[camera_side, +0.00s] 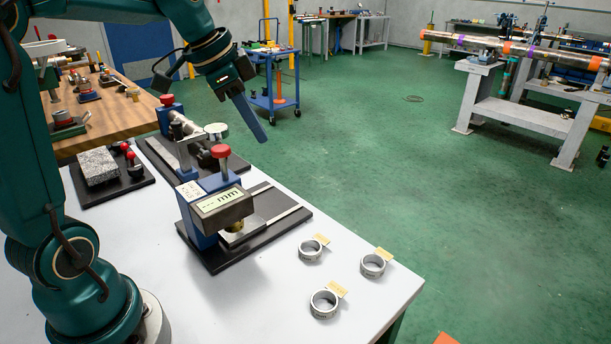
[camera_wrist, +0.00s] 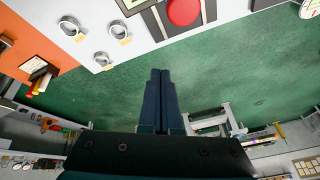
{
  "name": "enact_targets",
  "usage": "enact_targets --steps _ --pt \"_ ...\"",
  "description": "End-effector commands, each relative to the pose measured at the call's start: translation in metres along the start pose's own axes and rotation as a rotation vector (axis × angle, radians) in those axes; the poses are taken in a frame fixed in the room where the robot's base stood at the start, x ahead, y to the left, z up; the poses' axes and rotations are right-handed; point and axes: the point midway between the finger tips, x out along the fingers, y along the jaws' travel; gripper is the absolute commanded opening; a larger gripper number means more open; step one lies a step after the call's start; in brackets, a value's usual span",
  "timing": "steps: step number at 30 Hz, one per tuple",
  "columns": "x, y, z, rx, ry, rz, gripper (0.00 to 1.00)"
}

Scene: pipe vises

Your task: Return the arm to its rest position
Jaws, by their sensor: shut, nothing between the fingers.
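My gripper (camera_side: 258,133) hangs from my bent teal arm in the upper left of the side view, above and behind the white table. Its blue fingers point down and slightly right, and they are together with nothing between them. In the wrist view the two fingers of my gripper (camera_wrist: 160,75) lie side by side, with green floor behind them. The gripper appears apart from everything on the table.
A blue measuring stand with a display (camera_side: 218,200) and red knob stands on the white table (camera_side: 265,310). Several metal rings (camera_side: 324,303) with tags lie to its right. A grey block (camera_side: 98,166) is at left. The green floor (camera_side: 400,140) beyond is open.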

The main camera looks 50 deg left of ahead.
Motion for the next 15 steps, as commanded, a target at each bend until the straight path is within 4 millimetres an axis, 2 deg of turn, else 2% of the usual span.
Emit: enact_targets --steps 1,6,12,15 --pt "-0.010 0.023 -0.004 0.027 0.014 -0.009 0.00" --pt "-0.028 0.085 0.008 0.015 0.044 -0.030 0.00" --pt "-0.032 0.137 0.044 -0.090 0.079 -0.049 0.00" --pt "-0.026 0.152 0.066 -0.183 0.085 -0.055 0.00"
